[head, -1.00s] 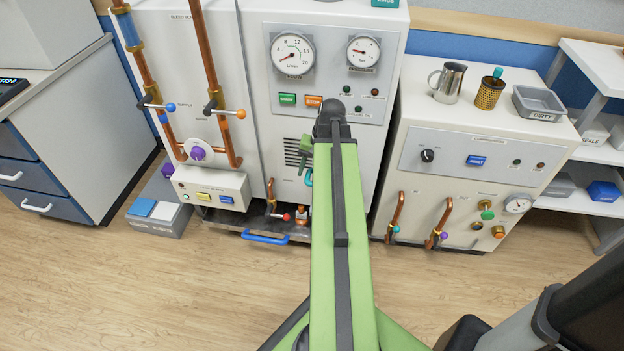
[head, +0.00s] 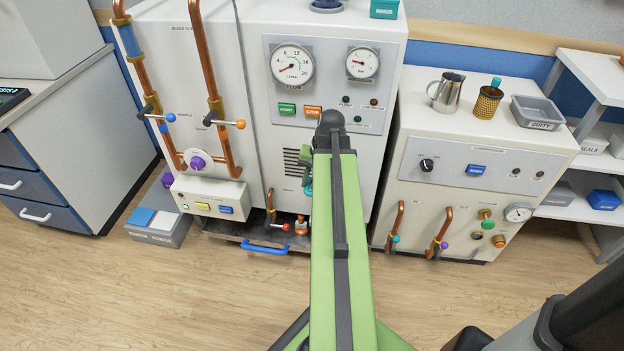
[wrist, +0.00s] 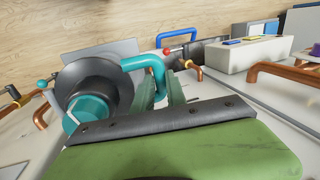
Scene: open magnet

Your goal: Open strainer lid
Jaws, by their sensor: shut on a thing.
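In the wrist view a teal U-shaped handle (wrist: 151,62) reaches from a dark round lid-like disc (wrist: 98,72) to between my fingers. A teal cylindrical part (wrist: 88,110) shows at the near side of the disc. My gripper (wrist: 158,88) is shut on the teal handle; the green finger pads partly hide it. In the head view my green arm covers most of this spot. Only a bit of the teal part (head: 308,188) shows beside the arm, low on the tall white machine. Whether the disc stands open or closed I cannot tell.
A blue tray handle (head: 264,248) sits low in front of the machine. A red-knobbed copper valve (head: 273,210) is just left of my gripper. Copper pipes (head: 206,80) run up the machine's left side. A lower white cabinet (head: 480,155) stands at right. The wooden floor in front is clear.

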